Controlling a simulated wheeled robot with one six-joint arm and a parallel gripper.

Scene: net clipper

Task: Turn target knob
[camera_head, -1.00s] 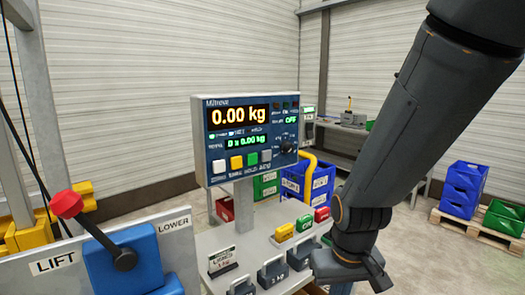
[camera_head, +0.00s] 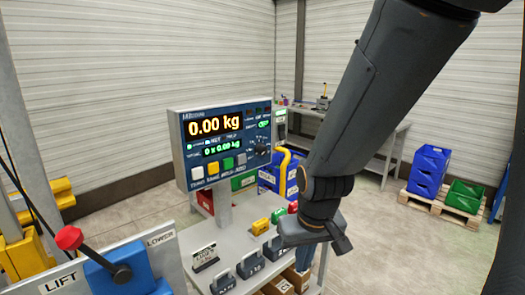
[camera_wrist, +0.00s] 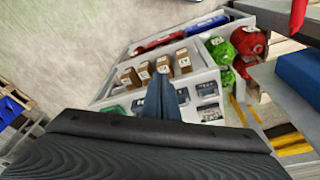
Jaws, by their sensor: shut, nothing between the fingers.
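A scale console (camera_head: 183,150) with a lit display reading 0.00 kg stands on a post left of centre in the head view. A small dark knob (camera_head: 261,148) sits on the right part of its face, below a green-lit OFF-like label. My gripper (camera_head: 342,244) hangs below and to the right of the console, apart from it, over the bench's right side. In the wrist view my gripper (camera_wrist: 163,92) is shut and empty, its fingers pointing over the bench. The console and knob do not show in the wrist view.
The bench (camera_head: 232,240) carries weights and coloured blocks. A red-knobbed lever (camera_head: 69,238) on a blue box stands at lower left. Blue crates (camera_head: 428,170) and a green crate (camera_head: 465,196) sit on a pallet at right. Open floor lies between.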

